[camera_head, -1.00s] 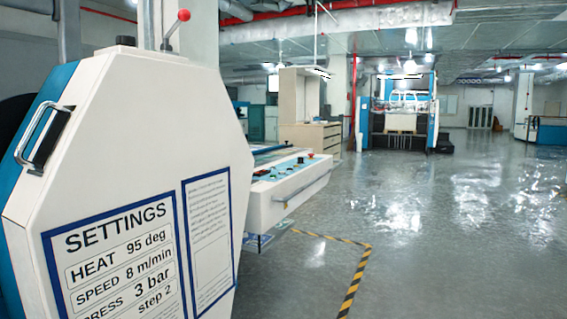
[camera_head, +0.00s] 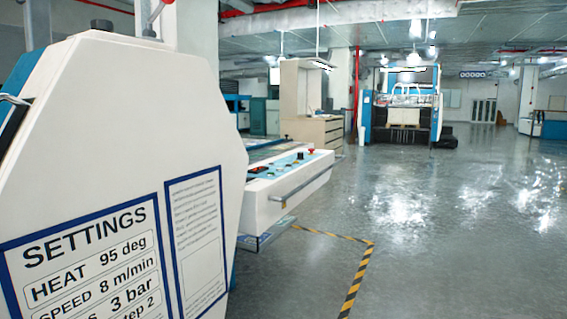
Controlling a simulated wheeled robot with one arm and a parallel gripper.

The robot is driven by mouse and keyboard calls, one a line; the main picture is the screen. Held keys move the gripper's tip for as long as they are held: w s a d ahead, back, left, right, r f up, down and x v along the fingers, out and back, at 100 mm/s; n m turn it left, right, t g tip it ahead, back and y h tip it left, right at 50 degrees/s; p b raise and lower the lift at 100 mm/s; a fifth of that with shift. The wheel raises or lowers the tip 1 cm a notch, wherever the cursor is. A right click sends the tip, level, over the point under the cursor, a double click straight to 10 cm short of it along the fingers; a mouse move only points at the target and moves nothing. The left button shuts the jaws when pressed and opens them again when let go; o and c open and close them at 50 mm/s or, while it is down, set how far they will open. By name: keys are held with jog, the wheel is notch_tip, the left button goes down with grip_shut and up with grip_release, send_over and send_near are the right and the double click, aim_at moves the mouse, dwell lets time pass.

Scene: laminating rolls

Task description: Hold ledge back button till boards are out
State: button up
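A white laminating machine end housing (camera_head: 130,140) fills the left side, with a settings sign (camera_head: 88,265) reading heat 95 deg, speed 8 m/min and 3 bar. Behind it, a control panel (camera_head: 286,166) with several small buttons, one of them a red knob (camera_head: 311,152), sits on a white console with a rail along its front. I cannot tell which button is the ledge back button. No ledge or boards can be made out for certain. My gripper is not in view.
Yellow and black floor tape (camera_head: 355,285) marks a corner beside the console. Open shiny floor (camera_head: 450,240) lies to the right. A drawer cabinet (camera_head: 325,134) and a large blue and white machine (camera_head: 403,105) stand farther back.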

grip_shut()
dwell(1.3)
